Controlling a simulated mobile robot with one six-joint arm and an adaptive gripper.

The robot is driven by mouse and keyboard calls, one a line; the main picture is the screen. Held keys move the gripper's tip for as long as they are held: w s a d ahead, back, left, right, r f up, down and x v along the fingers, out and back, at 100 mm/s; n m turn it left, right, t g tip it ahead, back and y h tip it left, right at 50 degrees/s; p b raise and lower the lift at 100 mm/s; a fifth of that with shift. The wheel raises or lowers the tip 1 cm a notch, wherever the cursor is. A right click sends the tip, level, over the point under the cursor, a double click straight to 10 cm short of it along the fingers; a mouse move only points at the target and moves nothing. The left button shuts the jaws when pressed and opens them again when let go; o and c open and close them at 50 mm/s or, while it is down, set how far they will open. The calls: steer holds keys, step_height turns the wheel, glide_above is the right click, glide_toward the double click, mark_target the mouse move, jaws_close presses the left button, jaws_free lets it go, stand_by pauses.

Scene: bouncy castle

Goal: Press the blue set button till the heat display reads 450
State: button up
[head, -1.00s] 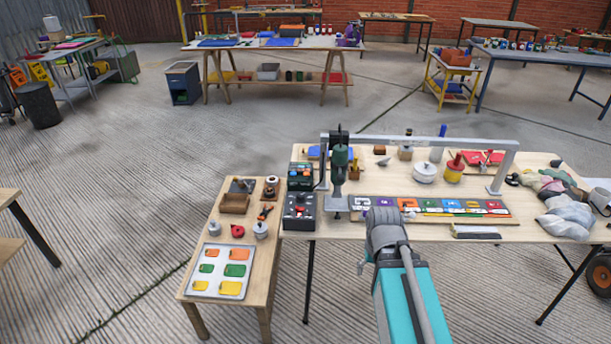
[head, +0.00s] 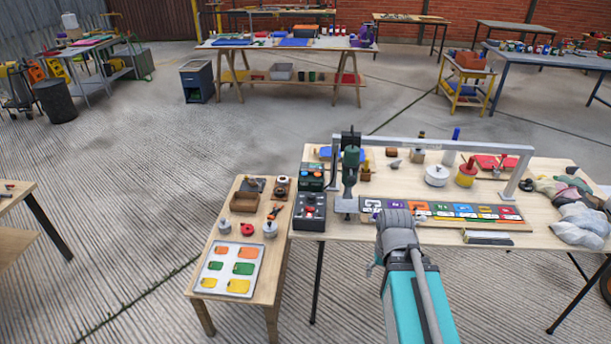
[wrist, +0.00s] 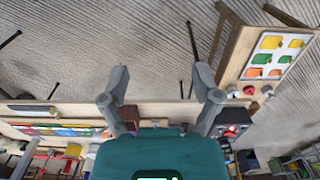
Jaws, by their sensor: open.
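A dark control box (head: 309,211) with small knobs and a red part stands at the left end of the long workbench (head: 345,233). A dark green box (head: 311,177) stands right behind it. I cannot make out a blue set button or a heat reading on either. The control box also shows in the wrist view (wrist: 236,122), to the right of my gripper. My gripper (wrist: 160,74) is open, its two grey fingers spread with nothing between them. It is apart from the control box. In the head view my arm hides the gripper.
A green drill press (head: 350,180) stands beside the control box, under a grey metal frame (head: 440,142). A strip of coloured cards (head: 445,212) lies along the bench front. A low side table (head: 212,255) with a tray of coloured tags is on the left.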

steer(key=shift+c, duration=0.3)
jaws_close()
stand_by(0.4)
stand_by(1.1)
